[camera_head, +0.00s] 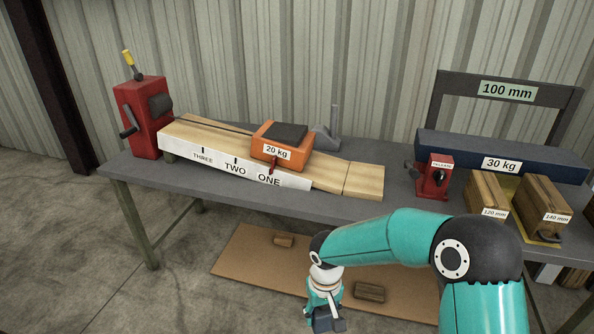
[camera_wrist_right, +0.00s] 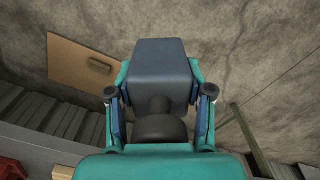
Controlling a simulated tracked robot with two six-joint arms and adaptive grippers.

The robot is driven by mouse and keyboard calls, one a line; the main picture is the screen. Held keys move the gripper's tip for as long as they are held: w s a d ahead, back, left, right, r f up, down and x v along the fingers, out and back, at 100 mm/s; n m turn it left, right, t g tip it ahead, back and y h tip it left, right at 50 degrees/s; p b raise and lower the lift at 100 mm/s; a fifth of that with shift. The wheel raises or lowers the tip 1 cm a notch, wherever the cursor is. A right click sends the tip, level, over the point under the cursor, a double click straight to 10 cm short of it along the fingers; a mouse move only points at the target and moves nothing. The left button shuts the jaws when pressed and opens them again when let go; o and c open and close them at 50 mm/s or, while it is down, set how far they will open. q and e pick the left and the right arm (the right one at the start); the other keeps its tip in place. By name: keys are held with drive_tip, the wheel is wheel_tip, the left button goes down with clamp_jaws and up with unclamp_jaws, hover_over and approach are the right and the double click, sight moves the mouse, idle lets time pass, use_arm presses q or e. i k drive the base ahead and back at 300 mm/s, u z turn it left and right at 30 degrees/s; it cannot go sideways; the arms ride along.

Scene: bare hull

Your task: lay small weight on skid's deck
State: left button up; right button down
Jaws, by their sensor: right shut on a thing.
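The skid (camera_head: 267,144) is an orange sled labelled 20 kg with a dark flat deck (camera_head: 284,133) on top. It sits on the wooden track at the ONE mark, and its deck is bare. My right gripper (camera_head: 325,314) is low in front of the bench, left of and below my teal arm. In the right wrist view the right gripper (camera_wrist_right: 160,100) is shut on a dark blue-grey block with a rounded knob, the small weight (camera_wrist_right: 163,62). In the head view only a dark part of the weight (camera_head: 328,325) shows at the bottom edge. My left gripper is out of view.
A red winch (camera_head: 143,118) stands at the track's left end. A grey bracket (camera_head: 327,137) rises behind the skid. On the right are a blue 30 kg bar (camera_head: 500,156), a red release box (camera_head: 433,177) and wooden blocks (camera_head: 488,198). A brown board (camera_head: 250,260) lies on the floor.

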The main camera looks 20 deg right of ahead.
sight(285, 131)
drive_tip(key=u, duration=0.05)
drive_tip(key=i, duration=1)
drive_tip(key=z, duration=0.05)
